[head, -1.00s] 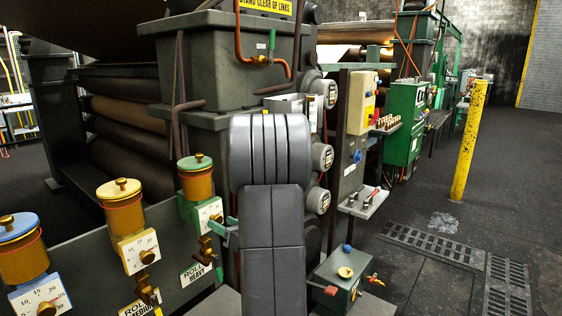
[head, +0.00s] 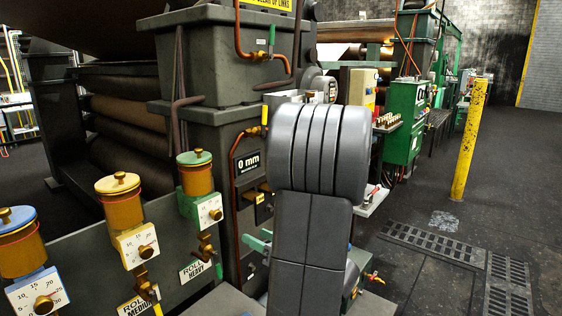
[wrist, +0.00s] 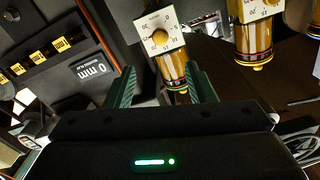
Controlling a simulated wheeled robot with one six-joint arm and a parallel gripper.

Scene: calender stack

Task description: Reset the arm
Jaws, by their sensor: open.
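My arm stands in front of the machine in the head view and hides part of it. My gripper shows in the wrist view (wrist: 163,88) as two green fingers spread apart with nothing between them. A green finger part also shows left of my arm in the head view (head: 256,244). Beyond the fingers in the wrist view is a white dial (wrist: 160,36) with a brass oiler (wrist: 172,70), seen upside down and apart from the fingers. In the head view the green-capped oiler (head: 197,180) stands left of my arm.
Yellow-capped (head: 122,207) and blue-capped (head: 22,248) oilers stand further left on the grey panel. A "0 mm" plate (head: 248,163) is on the machine housing. A green box (head: 403,122) stands behind on the right. A yellow post (head: 468,140) rises from open floor.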

